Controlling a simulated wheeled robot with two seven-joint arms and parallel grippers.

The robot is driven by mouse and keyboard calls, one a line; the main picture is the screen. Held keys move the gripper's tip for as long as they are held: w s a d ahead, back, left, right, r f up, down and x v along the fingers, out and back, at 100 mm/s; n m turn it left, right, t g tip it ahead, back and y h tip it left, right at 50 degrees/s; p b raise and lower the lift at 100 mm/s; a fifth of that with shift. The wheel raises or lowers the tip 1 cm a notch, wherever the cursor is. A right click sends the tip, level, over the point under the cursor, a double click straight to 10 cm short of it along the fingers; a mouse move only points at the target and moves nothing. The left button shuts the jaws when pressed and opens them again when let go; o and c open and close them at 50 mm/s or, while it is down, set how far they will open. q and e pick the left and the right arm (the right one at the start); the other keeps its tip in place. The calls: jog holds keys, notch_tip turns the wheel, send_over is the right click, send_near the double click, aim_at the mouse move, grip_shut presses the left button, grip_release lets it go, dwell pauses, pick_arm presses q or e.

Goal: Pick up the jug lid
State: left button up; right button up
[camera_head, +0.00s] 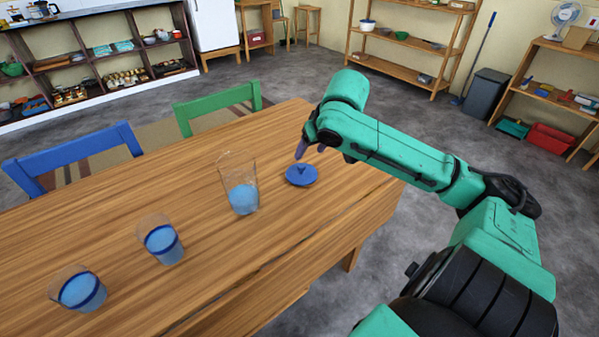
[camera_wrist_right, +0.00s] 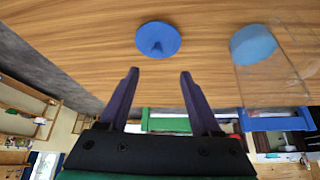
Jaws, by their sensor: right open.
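The blue jug lid (camera_head: 301,175) lies flat on the wooden table, to the right of the jug, with a small knob on top. It also shows in the right wrist view (camera_wrist_right: 158,40), beyond the fingertips and roughly between them. My right gripper (camera_head: 309,152) is just above and behind the lid in the head view, apart from it. In the right wrist view its two purple fingers (camera_wrist_right: 160,72) are spread with nothing between them. The clear jug (camera_head: 239,183) stands upright with blue content low inside. My left gripper is not in view.
The wooden table (camera_head: 190,280) also bears two clear cups with blue contents, one near the middle (camera_head: 161,240) and one at the left (camera_head: 79,289). A green chair (camera_head: 217,107) and a blue chair (camera_head: 73,158) stand at the far edge. The table around the lid is clear.

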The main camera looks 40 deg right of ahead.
aim_at(302, 165)
jog(key=b+x, duration=0.1)
jog(key=x, duration=0.3)
jog(key=shift+w+d+f, duration=0.1)
jog(key=shift+d+f, duration=0.1)
jog(key=shift+f, duration=0.05)
jog(key=shift+w+a+f, duration=0.1)
jog(key=shift+w+f, duration=0.05)
jog(key=shift+f, duration=0.15)
jog(key=x, duration=0.1)
jog(key=b+x, duration=0.1)
jog(key=x, duration=0.1)
jog(key=b+x, duration=0.1)
jog(key=shift+d+f, duration=0.15)
jog(key=shift+d, duration=0.2)
jog(key=shift+w+f, duration=0.3)
jog(key=shift+w, duration=0.05)
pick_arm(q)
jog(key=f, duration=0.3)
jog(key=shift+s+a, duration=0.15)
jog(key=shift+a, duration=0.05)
pick_arm(e)
jog(key=shift+r, duration=0.1)
grip_shut()
